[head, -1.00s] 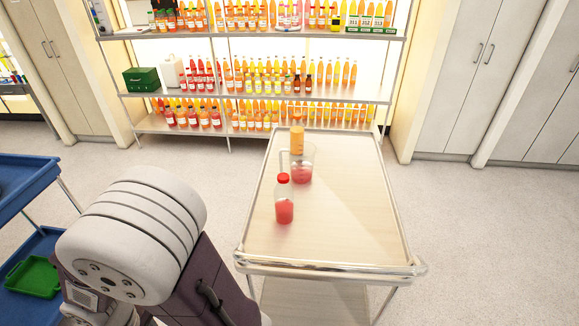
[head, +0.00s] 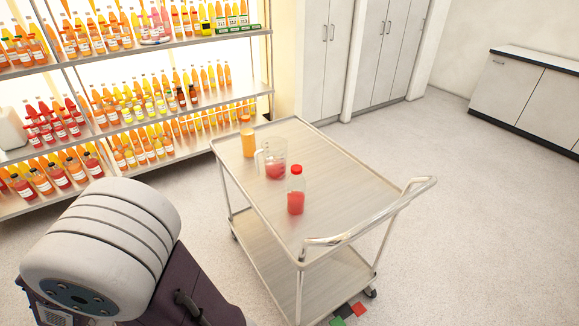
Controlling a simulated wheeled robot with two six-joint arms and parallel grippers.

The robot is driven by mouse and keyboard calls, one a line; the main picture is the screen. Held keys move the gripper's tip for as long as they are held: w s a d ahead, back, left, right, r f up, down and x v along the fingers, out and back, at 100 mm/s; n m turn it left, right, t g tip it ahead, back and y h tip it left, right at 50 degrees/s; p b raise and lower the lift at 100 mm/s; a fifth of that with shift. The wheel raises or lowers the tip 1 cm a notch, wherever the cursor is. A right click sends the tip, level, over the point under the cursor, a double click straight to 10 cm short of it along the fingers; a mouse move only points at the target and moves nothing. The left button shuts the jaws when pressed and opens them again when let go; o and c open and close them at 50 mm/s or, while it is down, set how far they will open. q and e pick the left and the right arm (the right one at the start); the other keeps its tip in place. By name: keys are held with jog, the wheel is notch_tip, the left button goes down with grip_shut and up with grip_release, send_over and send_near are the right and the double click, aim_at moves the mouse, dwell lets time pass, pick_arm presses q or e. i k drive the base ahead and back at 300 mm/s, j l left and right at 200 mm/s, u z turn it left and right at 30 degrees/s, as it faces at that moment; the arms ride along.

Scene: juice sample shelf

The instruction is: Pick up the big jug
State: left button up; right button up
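A clear jug (head: 275,170) with a handle on its left side stands upright on the top shelf of a cart (head: 335,185). It holds some red liquid. A bottle (head: 296,192) with a red cap and red liquid stands in front of it, to the right. An orange container (head: 248,143) stands behind the jug, to the left. Part of my arm fills the lower left. Neither gripper is in view.
A lit shelf rack (head: 180,48) full of juice bottles stands at the back left. The cart has a lower shelf and a metal push handle (head: 412,186) at its near right end. Cabinets line the back right. Floor on the right is open.

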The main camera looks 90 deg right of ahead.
aim_at(274, 150)
jog(key=i+l+z, duration=0.5)
jog(key=i+z, duration=1.45)
jog(key=i, duration=0.2)
jog(key=i+j+z, duration=0.2)
jog(key=i, duration=0.3)
jog(key=z, duration=0.45)
jog(key=i+z, duration=0.1)
jog(key=z, duration=0.85)
jog(key=j+z, duration=0.1)
jog(key=z, duration=0.35)
jog(key=i+j+z, duration=0.1)
jog(key=z, duration=0.8)
jog(key=j+z, duration=0.1)
jog(key=z, duration=0.35)
jog(key=j+z, duration=0.1)
jog(key=z, duration=0.35)
